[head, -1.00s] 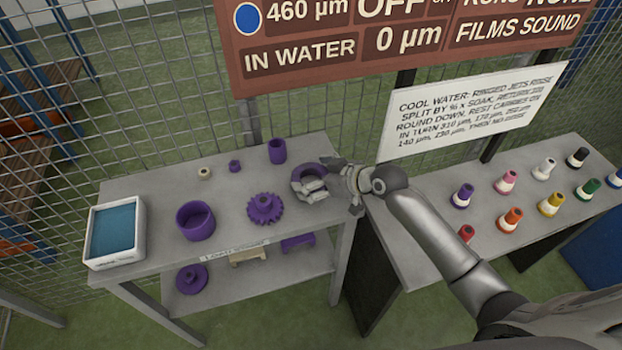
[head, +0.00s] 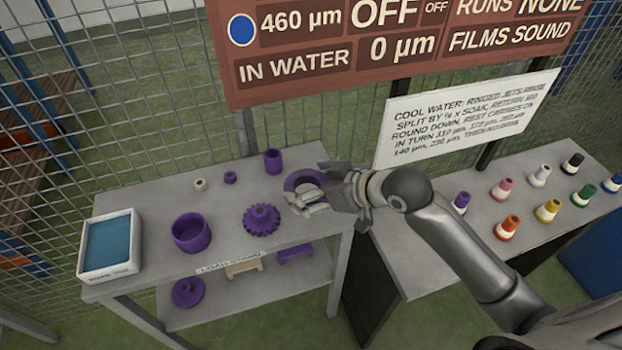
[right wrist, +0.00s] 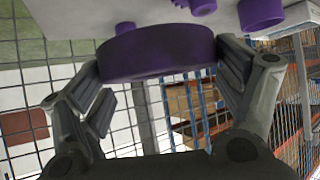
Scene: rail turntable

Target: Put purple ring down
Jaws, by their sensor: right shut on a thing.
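The purple ring (head: 302,178) is at the right end of the grey table, behind and right of the purple gear (head: 262,220). My right gripper (head: 308,197) is shut on it, with fingers at the ring's near side. In the right wrist view the ring (right wrist: 155,52) lies between the two fingers (right wrist: 165,85), one on each side. Whether the ring touches the tabletop I cannot tell. My left gripper is not in view.
The grey table (head: 150,205) also holds a purple cup (head: 191,233), a purple cylinder (head: 273,161), small pieces and a blue-filled tray (head: 108,246). A second table (head: 420,262) at the right carries several coloured cones. Signs (head: 465,118) and wire mesh stand behind.

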